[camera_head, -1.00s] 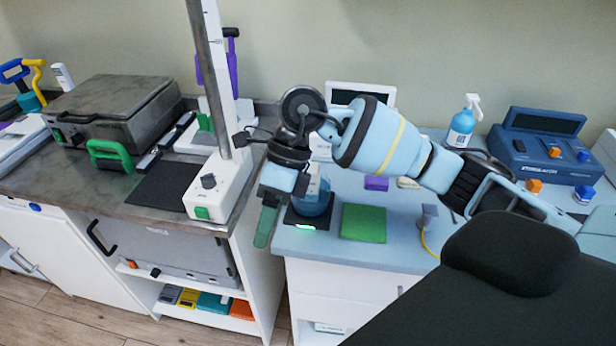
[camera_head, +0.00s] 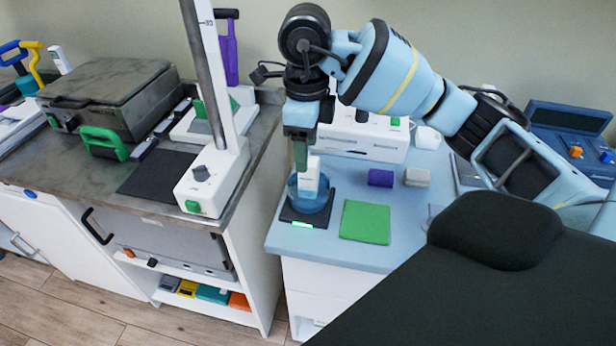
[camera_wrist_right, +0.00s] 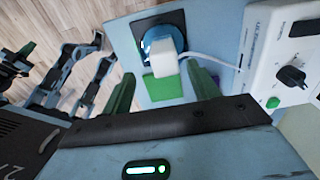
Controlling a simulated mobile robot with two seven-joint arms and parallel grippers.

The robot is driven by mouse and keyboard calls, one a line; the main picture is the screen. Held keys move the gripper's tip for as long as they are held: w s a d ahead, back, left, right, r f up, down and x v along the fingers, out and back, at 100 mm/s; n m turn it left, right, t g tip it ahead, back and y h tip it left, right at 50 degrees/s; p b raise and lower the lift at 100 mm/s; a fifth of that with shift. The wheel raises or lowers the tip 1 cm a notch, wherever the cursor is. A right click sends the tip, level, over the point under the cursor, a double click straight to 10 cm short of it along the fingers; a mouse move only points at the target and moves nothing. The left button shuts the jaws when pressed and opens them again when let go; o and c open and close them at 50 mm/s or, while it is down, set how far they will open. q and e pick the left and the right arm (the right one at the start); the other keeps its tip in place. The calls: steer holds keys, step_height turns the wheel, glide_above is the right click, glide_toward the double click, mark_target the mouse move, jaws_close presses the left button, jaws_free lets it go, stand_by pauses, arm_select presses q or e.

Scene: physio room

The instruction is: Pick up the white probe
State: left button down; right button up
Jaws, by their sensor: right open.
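The white probe (camera_head: 310,174) stands upright in a blue, cup-like holder (camera_head: 318,202) on the light blue counter. In the right wrist view the probe (camera_wrist_right: 163,62) shows from above, with a white cable running toward a white device. My right gripper (camera_head: 301,158) is open and points down above the holder, next to the probe's top. In the wrist view its green fingers (camera_wrist_right: 163,85) are spread on either side of the probe's line, and I see no contact. The lower probe is hidden in the holder. My left gripper is not in the head view.
A green pad (camera_head: 365,222) lies right of the holder. A purple block (camera_head: 380,178) and a beige block (camera_head: 417,177) lie behind it. A white device (camera_head: 365,138) stands at the back. A white stand with a metal post (camera_head: 212,180) is on the left counter.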

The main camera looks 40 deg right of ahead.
mark_target(309, 161)
steer(key=shift+w+f, duration=0.15)
steer(key=shift+f, duration=0.1)
steer(key=shift+d+f, duration=0.15)
steer(key=shift+f, duration=1.1)
steer(key=shift+d+f, duration=0.15)
steer(key=shift+f, duration=1.1)
steer(key=c, duration=1.1)
steer(key=shift+o, duration=0.2)
step_height(309, 161, up, 10)
steer(key=shift+r+p, duration=0.1)
steer(key=shift+p, duration=0.55)
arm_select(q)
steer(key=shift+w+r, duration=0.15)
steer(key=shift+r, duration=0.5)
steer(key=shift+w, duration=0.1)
